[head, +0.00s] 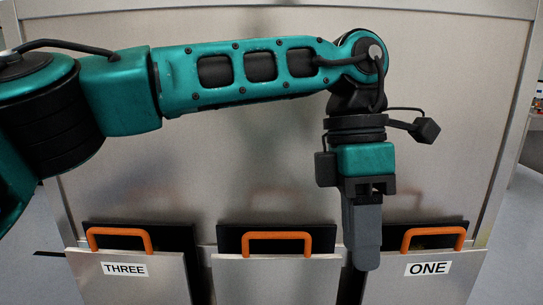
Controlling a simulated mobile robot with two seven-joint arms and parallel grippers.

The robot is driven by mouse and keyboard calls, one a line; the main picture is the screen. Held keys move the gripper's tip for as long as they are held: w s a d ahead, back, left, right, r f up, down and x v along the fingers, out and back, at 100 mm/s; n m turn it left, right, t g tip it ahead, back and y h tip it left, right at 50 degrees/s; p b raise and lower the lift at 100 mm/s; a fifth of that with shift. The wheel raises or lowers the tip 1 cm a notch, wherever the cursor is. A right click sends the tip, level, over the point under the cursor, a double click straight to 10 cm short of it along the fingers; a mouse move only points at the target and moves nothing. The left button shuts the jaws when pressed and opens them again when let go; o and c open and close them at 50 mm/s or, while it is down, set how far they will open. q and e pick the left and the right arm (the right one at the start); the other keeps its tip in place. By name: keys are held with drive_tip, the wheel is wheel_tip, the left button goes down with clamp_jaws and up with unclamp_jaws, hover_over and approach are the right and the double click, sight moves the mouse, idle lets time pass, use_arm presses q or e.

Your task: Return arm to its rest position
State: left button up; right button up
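My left arm (255,75), teal and black, comes in from the left and stretches across the upper part of the head view. At its end my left gripper (365,258) points straight down. It hangs in the gap between the middle orange handle and the handle of the plate marked ONE. I see its fingers from the side as one dark grey block, so whether they are open or shut is hidden. Nothing shows below the fingertips. My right gripper is not in view.
A large grey metal panel (440,100) stands behind the arm. Along the bottom are three metal plates with orange handles: one marked THREE (125,285), a middle one (275,285) with no label in view, and one marked ONE (425,285). Floor shows at the right edge.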

use_arm(q)
drive_tip(key=s+d+n+g+h, duration=0.2)
drive_tip(key=s+d+g+h, duration=0.5)
drive_tip(key=d+g+h, duration=0.3)
drive_tip(key=w+a+n+t+h, duration=0.5)
drive_tip(key=w+n+t+h, duration=0.45)
drive_tip(key=n+h, duration=0.55)
drive_tip(key=w+a+f+n+t+y, duration=0.4)
drive_tip(key=a+f+n+t+y, duration=0.3)
drive_tip(key=n+t, duration=0.5)
drive_tip(key=w+a+f+n+t+y, duration=0.5)
drive_tip(key=f+n+t, duration=0.4)
drive_tip(key=n, duration=0.4)
drive_tip(key=s+a+f+n+g+y, duration=0.2)
drive_tip(key=s+a+f+n+y, duration=0.1)
drive_tip(key=a+f, duration=0.4)
drive_tip(key=s+a+f+n+g+y, duration=0.2)
drive_tip(key=s+a+f+y, duration=0.3)
drive_tip(key=s+f, duration=0.3)
drive_tip(key=s+a+f+n+g+y, duration=0.2)
drive_tip(key=s+a+f+n, duration=0.3)
drive_tip(key=a+f, duration=0.3)
wheel_tip(320, 180, down, 3)
drive_tip(key=shift+s+a+f+g+y, duration=0.1)
drive_tip(key=shift+s+a+g+y, duration=0.25)
drive_tip(key=shift+s+y, duration=0.5)
drive_tip(key=shift+w, duration=0.1)
